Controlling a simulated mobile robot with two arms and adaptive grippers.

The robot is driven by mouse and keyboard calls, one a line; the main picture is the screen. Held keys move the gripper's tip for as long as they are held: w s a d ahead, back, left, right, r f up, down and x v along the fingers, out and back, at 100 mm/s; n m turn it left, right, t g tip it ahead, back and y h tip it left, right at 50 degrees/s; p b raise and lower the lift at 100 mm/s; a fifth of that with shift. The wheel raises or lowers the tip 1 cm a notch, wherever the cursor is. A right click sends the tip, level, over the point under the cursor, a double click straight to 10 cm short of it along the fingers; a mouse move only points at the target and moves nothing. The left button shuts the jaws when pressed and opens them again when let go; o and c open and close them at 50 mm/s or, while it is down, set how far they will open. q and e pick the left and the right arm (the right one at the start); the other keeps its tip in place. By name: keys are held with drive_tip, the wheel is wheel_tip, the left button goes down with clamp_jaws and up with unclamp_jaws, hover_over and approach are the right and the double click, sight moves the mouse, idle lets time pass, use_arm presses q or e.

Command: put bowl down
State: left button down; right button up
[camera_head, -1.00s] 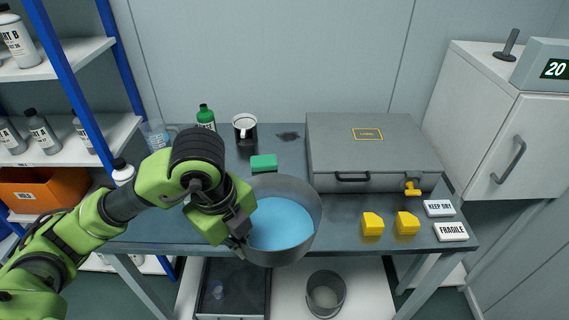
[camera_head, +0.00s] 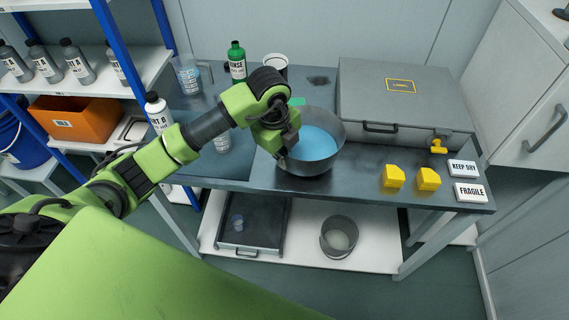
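The grey metal bowl (camera_head: 306,168) is upright with blue liquid or a blue inner surface showing inside it. It appears over the front middle of the dark table (camera_head: 350,187). I cannot tell whether its base touches the tabletop. My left gripper (camera_head: 284,156) is at the bowl's left rim and appears shut on it; its fingertips are partly hidden by the wrist and the bowl. My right gripper is not in view.
A grey case (camera_head: 405,105) stands behind and right of the bowl. Yellow blocks (camera_head: 393,177) and white label blocks (camera_head: 470,192) lie at the right front. A green bottle (camera_head: 237,62), a mug (camera_head: 274,66) and a white bottle (camera_head: 158,112) stand behind and left.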

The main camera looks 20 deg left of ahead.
use_arm(q)
drive_tip(key=shift+w+f, duration=0.45)
wheel_tip(320, 180, down, 3)
drive_tip(key=shift+r+p, duration=0.1)
drive_tip(key=shift+p, duration=0.6)
drive_tip(key=shift+f, duration=0.2)
drive_tip(key=c, duration=2.3)
unclamp_jaws()
drive_tip(key=shift+s, duration=0.1)
